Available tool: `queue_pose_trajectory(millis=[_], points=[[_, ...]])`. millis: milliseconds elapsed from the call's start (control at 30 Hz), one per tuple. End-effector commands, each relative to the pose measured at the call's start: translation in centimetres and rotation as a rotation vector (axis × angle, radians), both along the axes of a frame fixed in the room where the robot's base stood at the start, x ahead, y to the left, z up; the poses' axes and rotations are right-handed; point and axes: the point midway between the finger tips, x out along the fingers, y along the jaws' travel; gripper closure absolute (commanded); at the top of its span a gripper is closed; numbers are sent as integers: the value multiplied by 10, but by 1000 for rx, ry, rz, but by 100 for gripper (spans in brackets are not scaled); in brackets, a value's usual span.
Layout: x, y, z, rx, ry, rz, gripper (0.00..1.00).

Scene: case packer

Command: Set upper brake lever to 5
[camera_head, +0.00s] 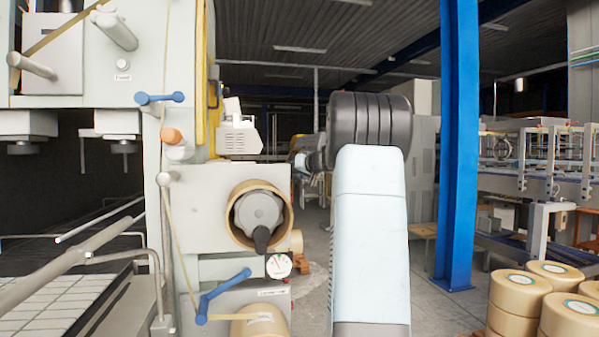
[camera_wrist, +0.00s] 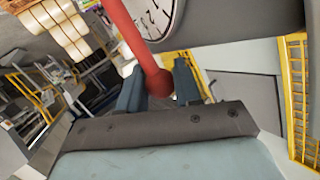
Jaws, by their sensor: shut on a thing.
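In the wrist view, a red lever (camera_wrist: 140,38) with a rounded end runs down from the top. Its lower end lies between the two blue-grey fingers of my gripper (camera_wrist: 160,82), which is shut on it. A white round dial (camera_wrist: 157,14) with dark figures and ticks is just behind the lever at the top edge. It is cut off, so I cannot read which number the lever points to. I cannot make out the red lever or my gripper's fingers in the head view, where my arm blocks part of the scene.
In the head view, a machine with blue handles (camera_head: 224,290) and a round hub (camera_head: 258,212) fills the left. A blue post (camera_head: 458,140) stands right of my arm. Tan rolls (camera_head: 517,293) are stacked at lower right. Yellow mesh (camera_wrist: 298,95) borders the wrist view's right side.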

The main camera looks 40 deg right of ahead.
Motion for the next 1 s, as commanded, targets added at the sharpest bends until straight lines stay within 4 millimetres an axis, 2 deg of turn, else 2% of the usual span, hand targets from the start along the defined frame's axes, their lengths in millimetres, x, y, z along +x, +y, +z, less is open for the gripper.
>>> queue_pose_trajectory(millis=[300,333,567,833,1000], points=[[4,5,-2,3,4,8,100],[4,5,-2,3,4,8,64],[4,5,-1,2,3,8,43],[2,5,0,1,2,7,43],[-14,1,5,0,1,6,43]])
